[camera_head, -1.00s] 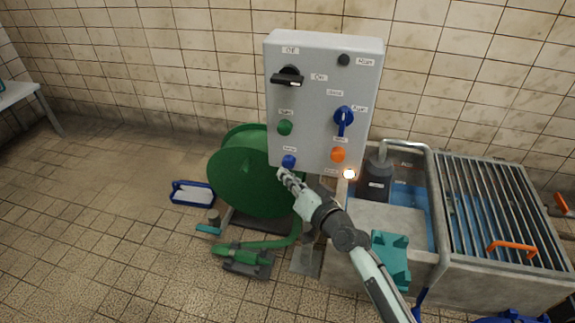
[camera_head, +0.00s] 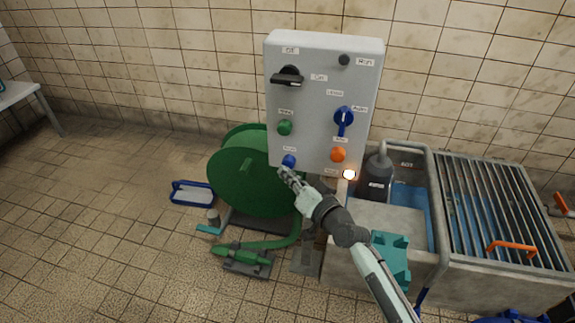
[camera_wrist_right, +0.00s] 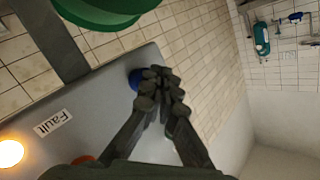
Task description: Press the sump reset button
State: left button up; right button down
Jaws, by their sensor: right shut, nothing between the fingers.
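The grey control box (camera_head: 317,110) stands on a post in front of the tiled wall. A blue button (camera_head: 289,160) is at its lower left, with a small label above it that is too small to read. My right gripper (camera_head: 284,171) is shut and empty, its fingertips at or just in front of the blue button. In the right wrist view the shut fingers (camera_wrist_right: 163,80) partly cover the blue button (camera_wrist_right: 135,78); I cannot tell if they touch it. My left gripper is not in view.
A lit lamp (camera_head: 349,174) glows at the box's bottom right, beside a "Fault" label (camera_wrist_right: 53,123). A green hose reel (camera_head: 245,170) stands behind left. A sump basin with a grating (camera_head: 490,200) and a dark pump (camera_head: 378,177) is at right. Floor at left is mostly clear.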

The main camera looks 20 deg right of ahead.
jog(key=shift+w+d, duration=0.6)
jog(key=shift+w, duration=0.2)
dwell(1.1)
jog(key=shift+s+a, duration=0.1)
jog(key=shift+a, duration=0.05)
jog(key=shift+s+a+p, duration=0.2)
jog(key=shift+s+a, duration=0.15)
jog(key=shift+s, duration=0.2)
jog(key=shift+s+a+p, duration=0.15)
jog(key=shift+s+a, duration=0.2)
jog(key=shift+s, duration=0.2)
jog(key=s+a, duration=0.1)
jog(key=s+a+p, duration=0.1)
jog(key=s, duration=0.2)
jog(key=shift+s+a+p, duration=0.1)
jog(key=shift+a+p, duration=0.3)
dwell(0.5)
